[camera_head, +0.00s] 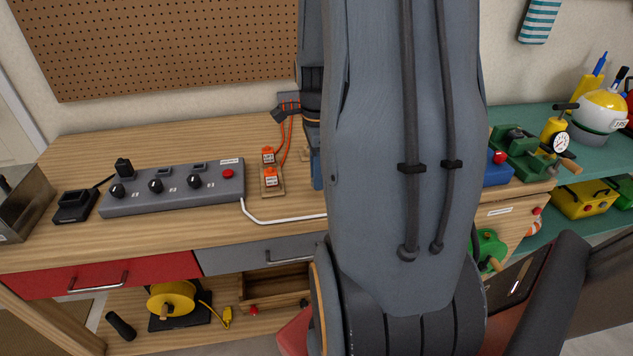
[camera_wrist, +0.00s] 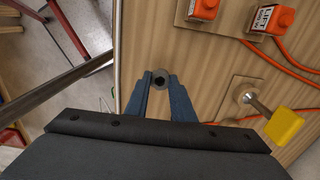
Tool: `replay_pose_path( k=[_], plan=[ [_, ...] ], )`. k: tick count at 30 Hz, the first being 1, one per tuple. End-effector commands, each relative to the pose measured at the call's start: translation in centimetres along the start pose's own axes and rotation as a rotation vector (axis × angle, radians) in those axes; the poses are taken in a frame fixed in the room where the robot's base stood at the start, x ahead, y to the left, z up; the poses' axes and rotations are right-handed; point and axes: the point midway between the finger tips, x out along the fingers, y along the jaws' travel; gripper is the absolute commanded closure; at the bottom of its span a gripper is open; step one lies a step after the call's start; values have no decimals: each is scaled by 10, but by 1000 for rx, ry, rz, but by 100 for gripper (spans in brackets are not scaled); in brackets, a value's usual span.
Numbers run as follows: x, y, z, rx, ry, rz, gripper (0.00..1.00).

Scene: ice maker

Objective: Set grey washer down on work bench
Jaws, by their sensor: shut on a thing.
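The grey washer (camera_wrist: 160,79) is a small ring with a dark hole, held between the blue fingertips of my gripper (camera_wrist: 160,83) in the wrist view. My gripper is shut on it. The wooden work bench (camera_wrist: 150,35) lies under the fingertips, and its front edge runs just left of them. I cannot tell whether the washer touches the wood. In the head view, my arm covers most of the gripper and the washer; the bench top (camera_head: 190,145) shows to the left.
Orange switches (camera_head: 268,177) with orange cables stand on the bench near my gripper. A yellow-handled metal piece (camera_wrist: 285,126) sits on a small plate at right in the wrist view. A grey control box (camera_head: 175,188) and a white tube (camera_head: 280,218) lie left of my arm.

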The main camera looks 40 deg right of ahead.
Motion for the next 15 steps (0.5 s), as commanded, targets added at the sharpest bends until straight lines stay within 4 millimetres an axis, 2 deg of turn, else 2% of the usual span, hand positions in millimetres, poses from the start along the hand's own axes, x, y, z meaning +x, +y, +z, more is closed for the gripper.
replay_pose_path(
  k=[3,6,15],
  plan=[
    [18,1,0,-1,0,4,100],
    [27,1,1,-3,0,2,100],
    [30,0,1,-3,0,0,100]
  ],
)
